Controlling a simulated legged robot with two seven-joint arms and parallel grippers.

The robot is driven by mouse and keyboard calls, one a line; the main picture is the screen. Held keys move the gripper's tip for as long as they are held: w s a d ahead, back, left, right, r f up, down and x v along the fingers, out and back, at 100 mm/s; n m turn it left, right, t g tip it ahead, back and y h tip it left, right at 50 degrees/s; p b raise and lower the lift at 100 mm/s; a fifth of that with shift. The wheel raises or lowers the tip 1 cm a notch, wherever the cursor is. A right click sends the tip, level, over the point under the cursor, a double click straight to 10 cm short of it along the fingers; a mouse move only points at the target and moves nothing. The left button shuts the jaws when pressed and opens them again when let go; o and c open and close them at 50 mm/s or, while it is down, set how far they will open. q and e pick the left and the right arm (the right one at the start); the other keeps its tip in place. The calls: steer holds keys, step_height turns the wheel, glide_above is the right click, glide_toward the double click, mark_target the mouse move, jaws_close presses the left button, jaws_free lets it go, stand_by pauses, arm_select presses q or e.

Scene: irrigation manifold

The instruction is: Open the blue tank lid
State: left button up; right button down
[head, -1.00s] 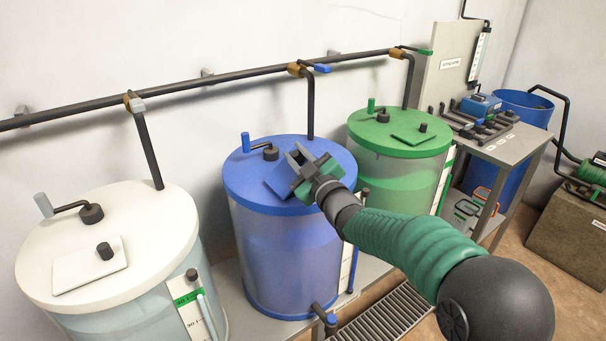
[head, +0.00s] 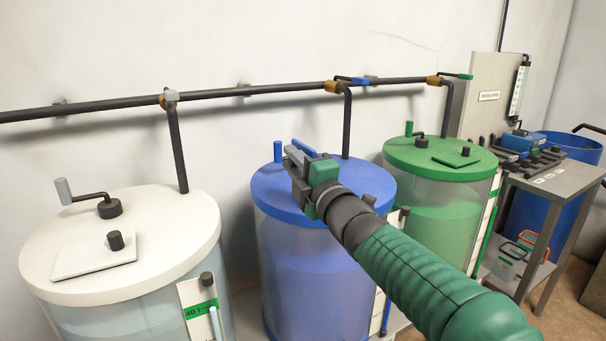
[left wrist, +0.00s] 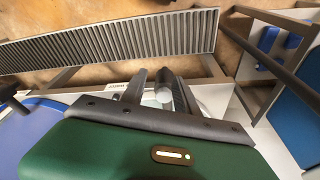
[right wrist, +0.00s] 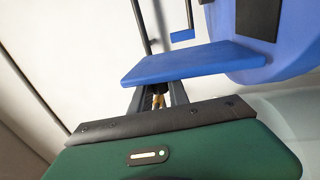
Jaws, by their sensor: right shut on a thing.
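The blue tank (head: 320,275) stands between a white and a green tank. Its small flat square lid (head: 304,147) is raised from the tank top and shows nearly edge-on in the head view. My right gripper (head: 298,165) is shut on the lid, over the tank top. In the right wrist view the lid (right wrist: 190,62) lies across the fingertips (right wrist: 158,92), apart from the tank top, where a dark rectangular opening (right wrist: 258,15) shows. The gripped knob is mostly hidden. My left gripper (left wrist: 162,88) is open and empty, seen only in its wrist view.
The white tank (head: 120,245) and green tank (head: 440,155) stand close on either side. A black pipe (head: 230,93) with drops runs along the wall behind. A grey table (head: 550,180) stands right. A floor grating (left wrist: 110,40) shows in the left wrist view.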

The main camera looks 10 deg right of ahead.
steer(key=shift+s+a+f+n+y+b, duration=0.15)
steer(key=shift+a+f+n+b, duration=0.2)
steer(key=shift+a+n+b, duration=0.3)
steer(key=shift+s+a+f+n+y+b, duration=0.15)
steer(key=shift+a+f+n+b, duration=0.2)
steer(key=shift+n, duration=0.4)
steer(key=shift+a, duration=0.1)
steer(key=c, duration=1.3)
jaws_free()
steer(key=shift+o, duration=0.2)
steer(key=shift+r, duration=0.1)
steer(key=shift+s, duration=0.1)
steer(key=v, duration=1.6)
steer(key=shift+s+d+p, duration=0.3)
steer(key=shift+s+p, duration=0.05)
steer(key=shift+p, duration=0.05)
